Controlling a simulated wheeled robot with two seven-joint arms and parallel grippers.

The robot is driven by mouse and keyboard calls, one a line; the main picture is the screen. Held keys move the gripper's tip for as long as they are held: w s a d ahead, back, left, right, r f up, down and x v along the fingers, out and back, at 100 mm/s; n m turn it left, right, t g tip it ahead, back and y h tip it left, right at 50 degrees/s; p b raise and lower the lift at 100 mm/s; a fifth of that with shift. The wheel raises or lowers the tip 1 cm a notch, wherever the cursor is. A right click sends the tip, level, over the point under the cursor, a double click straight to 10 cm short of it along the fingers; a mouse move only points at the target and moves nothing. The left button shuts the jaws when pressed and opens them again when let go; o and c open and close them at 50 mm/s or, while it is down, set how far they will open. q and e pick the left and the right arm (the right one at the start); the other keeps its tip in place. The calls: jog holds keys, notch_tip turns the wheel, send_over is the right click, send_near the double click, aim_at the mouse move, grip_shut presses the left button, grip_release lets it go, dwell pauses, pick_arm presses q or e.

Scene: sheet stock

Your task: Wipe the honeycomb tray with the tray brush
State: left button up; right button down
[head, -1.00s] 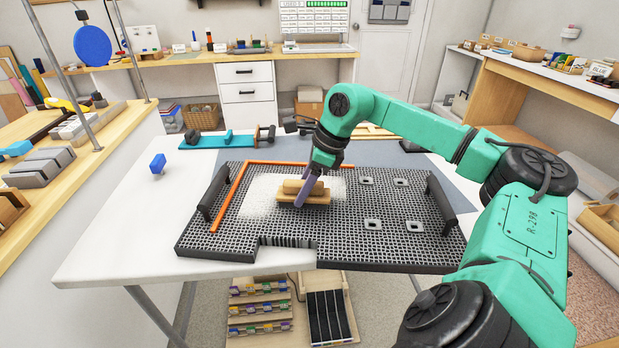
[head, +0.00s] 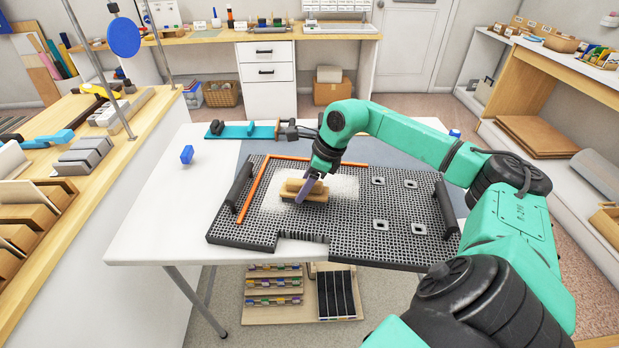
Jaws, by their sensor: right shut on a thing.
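The honeycomb tray (head: 345,226) is a dark grid panel lying on the white table, with a raised black handle at each side. A pale dusty patch (head: 342,189) covers part of its grid near the middle. The tray brush (head: 313,197), a tan wooden block, sits on the left half of this patch. My right gripper (head: 309,190) reaches in from the right and is shut on the brush from above. Its fingers hide part of the brush, and the bristles under it are hidden. My left gripper is out of view.
An orange L-shaped strip (head: 252,190) lies along the tray's left and back edges. Several small square grey pieces (head: 381,225) sit on its right half.

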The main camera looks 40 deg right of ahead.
aim_at(293, 180)
jog(key=shift+w+a+r+p, duration=0.25)
jog(key=shift+w+a+p, duration=0.65)
jog(key=shift+p, duration=0.2)
jog(key=shift+w+a+f, duration=0.15)
jog(key=shift+w+a, duration=0.05)
jog(key=shift+w, duration=0.1)
jog(key=shift+w+a+p, duration=0.5)
jog(key=shift+w+a, duration=0.25)
jog(key=shift+w, duration=0.05)
jog(key=shift+w+a+f, duration=0.1)
jog(key=shift+w+a, duration=0.75)
jog(key=shift+w, duration=0.15)
jog(key=shift+w+d, duration=0.7)
jog(key=shift+d, duration=0.1)
jog(key=shift+w+d+b, duration=0.75)
jog(key=shift+w+d, duration=1.1)
jog(key=shift+d, duration=0.1)
